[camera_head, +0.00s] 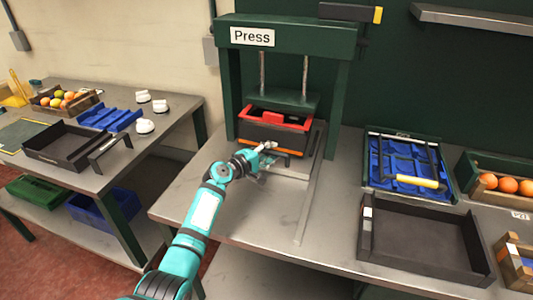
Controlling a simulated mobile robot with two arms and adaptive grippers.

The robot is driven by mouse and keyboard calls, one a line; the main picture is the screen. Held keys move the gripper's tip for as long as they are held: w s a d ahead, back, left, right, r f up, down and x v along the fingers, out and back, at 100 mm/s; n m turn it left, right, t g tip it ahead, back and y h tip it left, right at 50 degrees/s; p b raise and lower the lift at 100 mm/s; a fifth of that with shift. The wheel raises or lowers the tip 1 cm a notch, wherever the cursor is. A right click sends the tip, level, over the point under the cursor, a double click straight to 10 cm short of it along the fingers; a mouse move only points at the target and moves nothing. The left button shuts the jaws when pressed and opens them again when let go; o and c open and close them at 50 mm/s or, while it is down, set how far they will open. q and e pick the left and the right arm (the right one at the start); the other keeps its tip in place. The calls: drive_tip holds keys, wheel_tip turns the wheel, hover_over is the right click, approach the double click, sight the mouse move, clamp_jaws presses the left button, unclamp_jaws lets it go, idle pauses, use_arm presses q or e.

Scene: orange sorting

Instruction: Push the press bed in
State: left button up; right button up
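The green press (231,80) with a "Press" sign stands at the back of the table. Its bed (293,167) is a flat grey plate low between the posts, partly hidden by my gripper. A dark box with a red upper part (275,118) and an orange lower edge sits on the bed under the press plate. My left gripper (272,148) is at the front of the bed, close to the box's front face. Its fingers are small here, and I cannot tell whether they are open, shut or touching the bed. My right gripper is not in view.
A grey rail (308,205) runs forward from the press. To the right are a blue tray (405,168), an empty black tray (420,240) and a crate of oranges (485,167). A side table (115,165) with trays stands left.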

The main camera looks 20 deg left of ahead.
use_arm(q)
drive_tip(key=v, duration=1.2)
